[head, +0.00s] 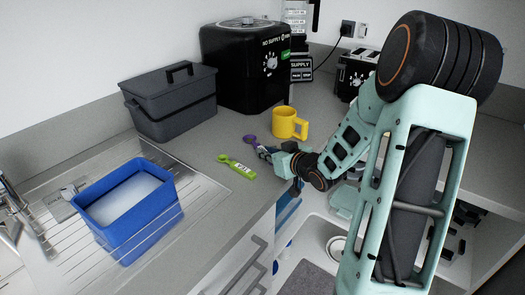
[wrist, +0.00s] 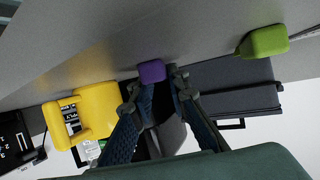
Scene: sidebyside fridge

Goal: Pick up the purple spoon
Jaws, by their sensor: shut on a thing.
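The purple spoon shows in the head view as a small purple end (head: 250,139) on the grey counter, just beyond my fingertips. In the wrist view its purple end (wrist: 152,71) sits between the tips of my two fingers. My gripper (head: 264,151) is low over the counter near its front edge, and it also shows in the wrist view (wrist: 155,88). It is shut on the purple spoon. The rest of the spoon is hidden by the fingers. I cannot tell whether the spoon is clear of the counter.
A green spoon (head: 237,167) lies just left of my gripper. A yellow mug (head: 290,124) stands close behind it. A dark grey lidded box (head: 170,105) and a black machine (head: 243,75) stand at the back. A blue tub (head: 128,225) sits on the drainer at left.

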